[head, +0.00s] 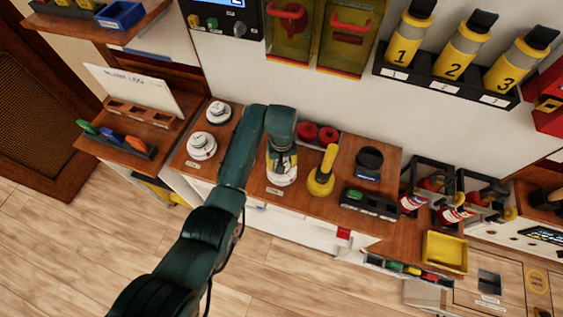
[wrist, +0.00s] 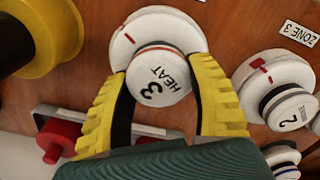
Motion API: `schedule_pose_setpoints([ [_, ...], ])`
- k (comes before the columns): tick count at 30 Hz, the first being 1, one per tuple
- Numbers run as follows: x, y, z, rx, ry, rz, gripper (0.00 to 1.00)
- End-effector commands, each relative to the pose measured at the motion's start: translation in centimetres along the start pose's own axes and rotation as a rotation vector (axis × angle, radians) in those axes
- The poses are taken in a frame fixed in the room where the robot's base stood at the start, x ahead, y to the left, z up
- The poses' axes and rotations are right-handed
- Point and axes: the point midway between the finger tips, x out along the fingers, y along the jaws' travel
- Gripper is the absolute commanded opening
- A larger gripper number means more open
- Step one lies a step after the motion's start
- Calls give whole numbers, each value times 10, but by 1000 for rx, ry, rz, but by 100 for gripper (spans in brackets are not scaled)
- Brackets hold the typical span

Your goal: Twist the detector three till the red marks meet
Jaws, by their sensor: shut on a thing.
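My gripper (wrist: 164,88) is shut on the head, one pad on each side. In the head view my gripper (head: 283,150) points down onto the detector, whose white base (head: 284,175) shows below it on the wooden counter. A red mark (wrist: 129,38) shows on the base's upper left. A thin red line runs along the head's upper edge. I cannot tell whether the head's own mark meets the base mark.
Detector two (wrist: 288,112) stands close at right in the wrist view, near a "ZONE 3" label (wrist: 299,33). A yellow tool (head: 322,177) stands just right of my gripper in the head view. Two white detectors (head: 202,146) stand at left; red round parts (head: 318,133) lie behind.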

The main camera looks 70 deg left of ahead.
Motion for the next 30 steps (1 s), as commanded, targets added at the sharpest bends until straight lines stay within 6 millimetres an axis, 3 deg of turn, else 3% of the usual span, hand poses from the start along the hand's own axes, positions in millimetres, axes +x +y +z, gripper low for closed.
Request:
schedule_pose_setpoints([
  [2,0,0,0,-1,0,0,17],
  [3,0,0,0,-1,0,0,62],
  [7,0,0,0,-2,0,0,87],
  [15,0,0,0,-2,0,0,87],
  [19,-10,0,-1,-2,3,1,87],
  [30,-96,0,-1,-2,4,2,87],
])
